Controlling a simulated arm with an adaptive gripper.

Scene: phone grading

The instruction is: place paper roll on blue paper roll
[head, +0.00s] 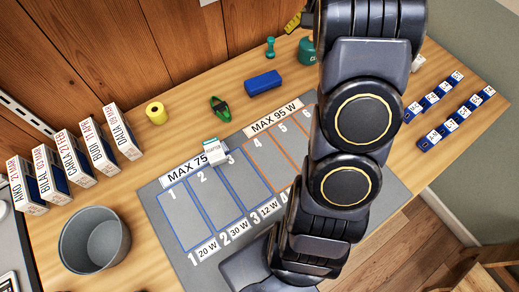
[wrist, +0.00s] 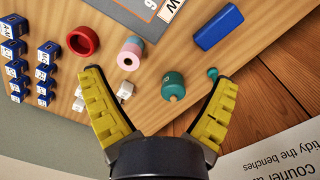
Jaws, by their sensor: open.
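A yellow paper roll (head: 155,112) stands upright on the table in the head view, right of the name boxes. In the head view my arm covers the gripper and the stack.
A red ring (wrist: 82,41), a teal weight (wrist: 173,85) and a blue block (wrist: 219,27) stand near the stack. A grey mat (head: 180,235) bears a white adapter box (head: 214,151). A grey bin (head: 68,250) and name boxes (head: 75,160) stand at left.

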